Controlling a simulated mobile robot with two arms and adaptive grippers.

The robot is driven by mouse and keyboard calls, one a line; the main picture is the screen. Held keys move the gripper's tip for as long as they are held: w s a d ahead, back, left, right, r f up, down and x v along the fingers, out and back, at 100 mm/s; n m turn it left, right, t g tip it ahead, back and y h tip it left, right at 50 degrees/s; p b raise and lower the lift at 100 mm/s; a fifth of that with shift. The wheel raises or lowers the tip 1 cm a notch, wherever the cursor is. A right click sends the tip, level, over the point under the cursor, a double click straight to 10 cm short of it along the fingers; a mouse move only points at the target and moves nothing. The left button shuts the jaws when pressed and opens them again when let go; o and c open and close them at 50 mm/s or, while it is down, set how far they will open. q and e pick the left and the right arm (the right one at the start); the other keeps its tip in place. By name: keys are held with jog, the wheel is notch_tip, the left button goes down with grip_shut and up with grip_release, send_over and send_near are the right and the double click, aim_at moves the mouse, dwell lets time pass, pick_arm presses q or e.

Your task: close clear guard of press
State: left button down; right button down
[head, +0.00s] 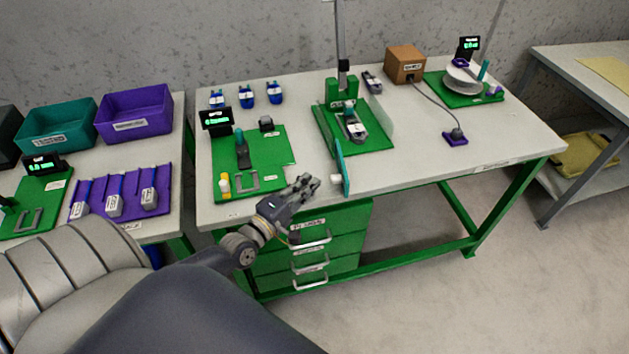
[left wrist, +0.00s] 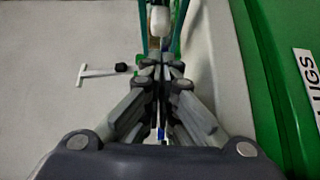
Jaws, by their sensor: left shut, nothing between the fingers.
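The press (head: 342,92) stands on a green base plate near the middle of the table, with a device lying under its column. Its guard has a teal-edged door (head: 341,165) that stands swung out towards the table's front edge, with a white knob (head: 336,181) low on it. A see-through panel (head: 378,118) shows on the right side of the press. My left gripper (head: 312,182) is shut and empty at the table's front edge, just left of the knob. In the left wrist view the shut fingertips (left wrist: 161,62) point at the white knob (left wrist: 160,20), between teal edges; contact cannot be told.
A green drawer unit (head: 330,240) with several handles sits under the table beneath my gripper. A green fixture board (head: 275,150) lies to the left. A brown box (head: 405,64) and another green station (head: 462,95) stand at the right. The table's front right is clear.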

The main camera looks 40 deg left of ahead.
pick_arm(q)
jog(key=shift+w+d, duration=0.65)
jog(key=shift+d, duration=0.1)
jog(key=shift+d, duration=0.15)
